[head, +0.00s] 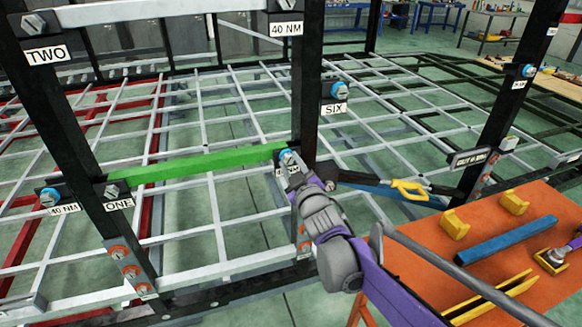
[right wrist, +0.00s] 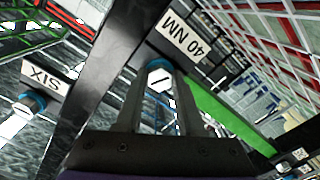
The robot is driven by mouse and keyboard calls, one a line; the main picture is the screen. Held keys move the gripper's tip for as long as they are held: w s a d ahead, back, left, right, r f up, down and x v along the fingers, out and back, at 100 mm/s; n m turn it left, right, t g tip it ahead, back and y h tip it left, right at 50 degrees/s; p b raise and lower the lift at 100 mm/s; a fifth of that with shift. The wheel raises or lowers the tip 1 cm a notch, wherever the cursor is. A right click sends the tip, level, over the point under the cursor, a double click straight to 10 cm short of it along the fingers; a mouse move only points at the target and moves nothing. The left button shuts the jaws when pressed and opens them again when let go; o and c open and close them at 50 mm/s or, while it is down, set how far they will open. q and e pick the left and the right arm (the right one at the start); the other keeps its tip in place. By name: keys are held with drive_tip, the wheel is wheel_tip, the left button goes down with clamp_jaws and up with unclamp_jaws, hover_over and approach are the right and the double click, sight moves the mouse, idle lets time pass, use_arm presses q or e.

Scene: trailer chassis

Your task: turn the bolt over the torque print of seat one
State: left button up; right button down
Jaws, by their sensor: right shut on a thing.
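My right gripper (head: 291,165) is at a bolt (head: 287,154) with a blue collar on the dark middle post, at the right end of the green bar. In the right wrist view its two fingers (right wrist: 158,92) are shut on the sides of the bolt's hex head (right wrist: 159,78), which bears a dark line. A 40 NM print (right wrist: 181,38) is beside this bolt; in the head view the gripper partly covers its label. The ONE print (head: 119,204) is on the left post beside a grey bolt (head: 111,191). My left gripper is not in view.
A green bar (head: 195,164) spans the left and middle posts. The SIX print (head: 334,109) has a blue-collared bolt (head: 339,90) above it. Another 40 NM print (head: 64,209) is at left.

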drive_tip(key=m+b, duration=0.1)
drive_tip(key=m, duration=0.2)
drive_tip(key=m+b, duration=0.1)
drive_tip(key=m, duration=0.2)
drive_tip(key=shift+f+m, duration=0.2)
drive_tip(key=shift+m, duration=0.1)
drive_tip(key=m+b, duration=0.3)
drive_tip(key=m, duration=0.3)
drive_tip(key=shift+a, duration=0.1)
drive_tip(key=m+b, duration=0.4)
drive_tip(key=m, duration=0.2)
drive_tip(key=shift+m, duration=0.4)
drive_tip(key=m+b, duration=0.3)
drive_tip(key=m, duration=0.2)
drive_tip(key=shift+r, duration=0.1)
drive_tip(key=c, duration=0.9)
unclamp_jaws()
drive_tip(key=o, duration=0.4)
drive_tip(key=shift+s+r, duration=0.15)
